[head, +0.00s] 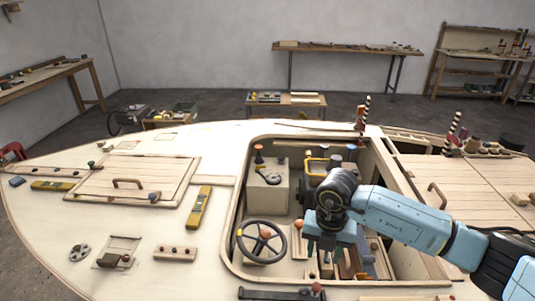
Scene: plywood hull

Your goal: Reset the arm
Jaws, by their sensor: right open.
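My right arm, light blue with black joints, reaches in from the right edge in the head view. Its gripper (326,252) points down over the open cockpit well of the plywood hull. The jaws are open, and I see nothing held between them. The forearm and wrist hide part of the well and some of the items in it. My left gripper is not in view.
A steering wheel (262,242) stands left of the gripper. A box with a lever (267,188) is farther back. Spirit levels (199,207) and a handled hatch (130,181) lie on the left deck. The well's raised rim (232,215) surrounds the gripper.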

